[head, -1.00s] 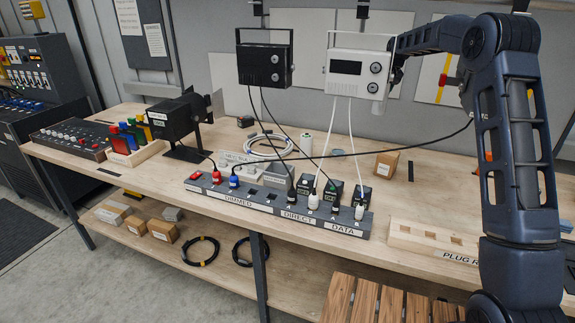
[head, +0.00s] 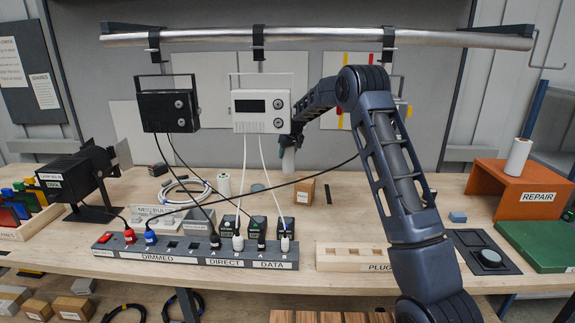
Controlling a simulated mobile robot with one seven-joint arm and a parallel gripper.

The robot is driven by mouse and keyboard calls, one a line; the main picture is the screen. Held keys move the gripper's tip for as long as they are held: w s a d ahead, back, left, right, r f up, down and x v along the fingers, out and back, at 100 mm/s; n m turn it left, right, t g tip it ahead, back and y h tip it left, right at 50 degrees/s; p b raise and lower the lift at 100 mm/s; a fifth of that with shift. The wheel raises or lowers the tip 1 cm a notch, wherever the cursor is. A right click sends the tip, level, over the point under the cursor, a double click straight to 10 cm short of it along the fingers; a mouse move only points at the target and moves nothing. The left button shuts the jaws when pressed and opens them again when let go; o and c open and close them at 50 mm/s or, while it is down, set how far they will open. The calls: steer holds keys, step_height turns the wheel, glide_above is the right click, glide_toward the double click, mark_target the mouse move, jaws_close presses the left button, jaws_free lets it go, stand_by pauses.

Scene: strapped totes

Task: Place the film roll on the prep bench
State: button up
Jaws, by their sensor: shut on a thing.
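The wooden bench (head: 345,206) spans the view; no label reading prep shows. Another white roll (head: 518,157) stands on the orange REPAIR stand (head: 510,184) at right.
A white box (head: 262,110) and a black box (head: 168,110) hang from a rail, with cables down to the power strip (head: 195,254). A cardboard box (head: 305,191) stands below the held cylinder. A wooden plug rack (head: 345,258) lies in front. A green case (head: 541,246) is at right.

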mark_target(292, 149)
steer(key=shift+f, duration=2.85)
steer(key=shift+f, duration=0.15)
steer(key=o, duration=1.2)
steer(key=v, duration=1.1)
steer(key=shift+s+d+r, duration=0.15)
steer(key=shift+s+r, duration=0.1)
steer(key=shift+r, duration=0.35)
